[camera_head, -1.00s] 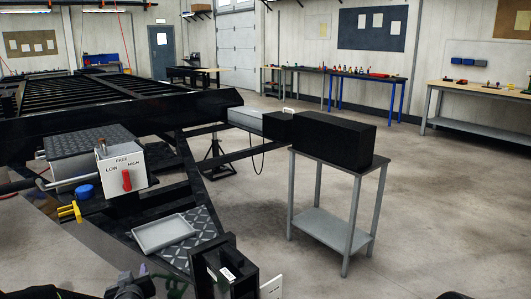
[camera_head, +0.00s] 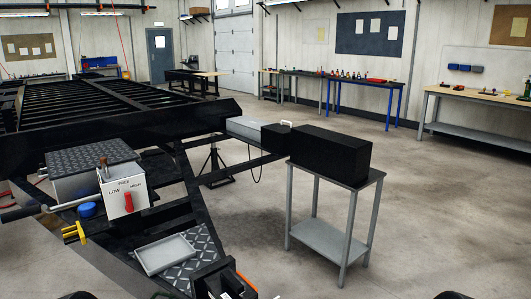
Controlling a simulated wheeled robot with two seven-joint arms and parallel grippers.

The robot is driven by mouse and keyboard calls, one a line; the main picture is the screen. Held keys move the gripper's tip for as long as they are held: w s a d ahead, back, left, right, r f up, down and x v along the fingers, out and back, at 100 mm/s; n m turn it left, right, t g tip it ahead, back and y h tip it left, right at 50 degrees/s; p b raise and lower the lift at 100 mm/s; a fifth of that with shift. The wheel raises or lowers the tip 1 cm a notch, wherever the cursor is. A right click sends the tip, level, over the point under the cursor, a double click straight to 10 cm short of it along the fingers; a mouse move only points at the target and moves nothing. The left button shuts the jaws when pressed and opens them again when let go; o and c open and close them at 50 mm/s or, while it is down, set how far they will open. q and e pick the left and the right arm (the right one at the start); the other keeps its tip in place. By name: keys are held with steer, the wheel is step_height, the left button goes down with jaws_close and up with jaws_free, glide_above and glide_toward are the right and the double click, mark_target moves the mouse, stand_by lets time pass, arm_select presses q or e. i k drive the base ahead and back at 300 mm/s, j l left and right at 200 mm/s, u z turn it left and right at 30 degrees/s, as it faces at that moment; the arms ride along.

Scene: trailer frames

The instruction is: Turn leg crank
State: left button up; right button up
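A pale grey gear box (camera_head: 113,200) stands at the left on the black trailer frame (camera_head: 181,190). Its front is marked LOW, FREE and HIGH, and a red lever (camera_head: 128,202) points down on it. A brown-topped stub (camera_head: 103,165) stands at its top edge. A grey rod with a black sleeve (camera_head: 22,211) runs left from near the box; I cannot tell whether this is the leg crank. A blue cap (camera_head: 87,210) and a yellow handle (camera_head: 74,232) sit below it. Neither gripper can be made out; only dark rounded shapes show at the bottom edge.
A grey tray (camera_head: 163,255) lies on the tread plate (camera_head: 208,247) of the trailer tongue. A grey stand (camera_head: 317,237) with a black case (camera_head: 330,154) is right of the frame. Workbenches (camera_head: 472,97) line the back wall. The floor at right is clear.

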mark_target(8, 217)
steer(key=u, duration=1.25)
steer(key=i+j+z, duration=0.15)
steer(key=i+j, duration=0.15)
steer(key=i+j+z, duration=0.35)
steer(key=i+j, duration=0.2)
steer(key=i+j+z, duration=0.15)
steer(key=j, duration=0.35)
steer(key=i+j+z, duration=0.2)
steer(key=i+j, duration=0.15)
steer(key=i+j+z, duration=0.15)
steer(key=j, duration=0.35)
